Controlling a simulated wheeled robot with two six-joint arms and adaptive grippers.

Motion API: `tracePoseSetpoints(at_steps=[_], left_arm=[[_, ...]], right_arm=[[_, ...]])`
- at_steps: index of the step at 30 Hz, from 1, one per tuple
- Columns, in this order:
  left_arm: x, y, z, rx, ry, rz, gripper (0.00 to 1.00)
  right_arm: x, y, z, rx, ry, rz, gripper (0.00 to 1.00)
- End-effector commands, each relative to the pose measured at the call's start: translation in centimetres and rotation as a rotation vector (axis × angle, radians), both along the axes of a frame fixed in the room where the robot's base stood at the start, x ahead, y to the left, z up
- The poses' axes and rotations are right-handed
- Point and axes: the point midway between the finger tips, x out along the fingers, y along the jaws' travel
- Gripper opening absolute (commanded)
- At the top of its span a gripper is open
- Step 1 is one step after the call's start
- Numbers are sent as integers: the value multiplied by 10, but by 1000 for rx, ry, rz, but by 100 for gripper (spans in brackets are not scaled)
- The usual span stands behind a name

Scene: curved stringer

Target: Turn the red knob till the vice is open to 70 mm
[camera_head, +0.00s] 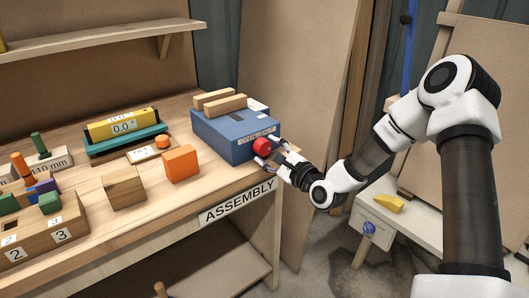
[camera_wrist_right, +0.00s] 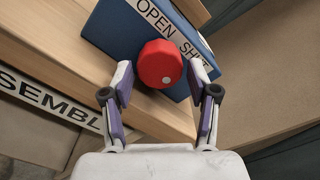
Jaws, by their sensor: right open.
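The red knob (camera_head: 262,146) sits on the right-hand face of the blue vice box (camera_head: 221,136) on the bench. In the right wrist view the red knob (camera_wrist_right: 158,64) is an angular disc with a pale dot at its lower right. A label on the blue face (camera_wrist_right: 120,28) reads "OPEN" and "SHUT". Two wooden jaws (camera_head: 227,104) lie on top of the vice with a narrow gap; its width in mm cannot be read. My right gripper (camera_head: 268,152) is open, its fingers (camera_wrist_right: 160,98) on either side of the knob, seemingly not touching it. My left gripper is not in view.
The bench (camera_head: 156,214) also holds an orange block (camera_head: 181,163), a wooden block (camera_head: 124,187), a yellow level reading 0.0° (camera_head: 123,126) and a numbered block with coloured pegs (camera_head: 35,240). A side table (camera_head: 397,221) with a yellow piece stands right.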

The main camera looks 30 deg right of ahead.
Motion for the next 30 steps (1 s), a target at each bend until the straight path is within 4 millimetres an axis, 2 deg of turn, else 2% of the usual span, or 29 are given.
tracePoseSetpoints(at_steps=[4, 12, 16, 30], left_arm=[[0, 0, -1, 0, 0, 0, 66], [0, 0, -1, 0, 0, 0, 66], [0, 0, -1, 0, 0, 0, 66], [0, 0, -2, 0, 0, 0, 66]], right_arm=[[18, 1, 0, -2, 1, -1, 59], [21, 1, 0, 1, 1, -1, 59], [21, 1, 0, 1, 1, -1, 14], [21, 1, 0, -56, -4, -1, 14]])
